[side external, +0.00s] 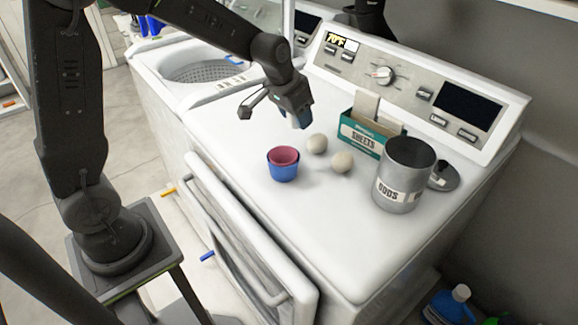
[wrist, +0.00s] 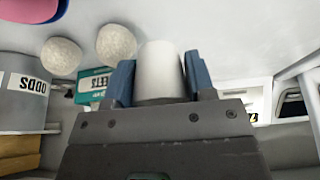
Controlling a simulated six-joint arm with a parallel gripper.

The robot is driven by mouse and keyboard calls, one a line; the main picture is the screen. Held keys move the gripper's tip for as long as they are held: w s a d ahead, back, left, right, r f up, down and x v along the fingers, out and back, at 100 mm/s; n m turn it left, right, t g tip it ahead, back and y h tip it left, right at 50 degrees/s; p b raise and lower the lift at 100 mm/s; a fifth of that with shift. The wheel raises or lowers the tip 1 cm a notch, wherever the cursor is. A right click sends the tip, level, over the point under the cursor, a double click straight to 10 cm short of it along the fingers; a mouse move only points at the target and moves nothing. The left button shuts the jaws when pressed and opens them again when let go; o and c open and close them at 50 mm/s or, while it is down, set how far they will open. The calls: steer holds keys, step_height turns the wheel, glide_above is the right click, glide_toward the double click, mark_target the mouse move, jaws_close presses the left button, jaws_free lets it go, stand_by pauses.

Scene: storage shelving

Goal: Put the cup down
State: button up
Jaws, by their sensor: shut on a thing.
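My gripper (side external: 296,115) is above the top of the white dryer, behind and slightly right of the blue and pink cups. In the wrist view its two blue fingers (wrist: 159,80) are shut on the sides of a plain white cup (wrist: 160,60). In the side view the held cup is mostly hidden by the gripper. A blue cup (side external: 283,173) stands upright on the dryer top with a pink cup (side external: 284,155) nested inside it. Part of this pair also shows at the wrist view's top left corner.
Two pale dryer balls (side external: 317,143) lie right of the nested cups. A green sheets box (side external: 362,135) and a grey ODDS canister (side external: 398,180) stand farther right, with a dark lid (side external: 444,176) beside the canister. The dryer top (side external: 320,220) is clear toward the front.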

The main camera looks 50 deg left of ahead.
steer(key=m+h, duration=0.1)
steer(key=m, duration=0.2)
steer(key=shift+w+a+r, duration=0.1)
steer(key=shift+a, duration=0.05)
steer(key=w+a+r+m, duration=0.1)
steer(key=a+r, duration=0.4)
steer(key=a, duration=0.5)
steer(key=shift+h, duration=0.4)
steer(key=w+d+f, duration=0.2)
steer(key=d, duration=0.1)
steer(key=w+d+f, duration=0.2)
steer(key=d, duration=0.1)
steer(key=w+d+f, duration=0.2)
steer(key=d, duration=0.1)
steer(key=shift+w+f, duration=0.1)
steer(key=shift+f, duration=2)
steer(key=shift+f, duration=0.2)
steer(key=o, duration=0.9)
steer(key=shift+o, duration=0.2)
steer(key=shift+r, duration=0.1)
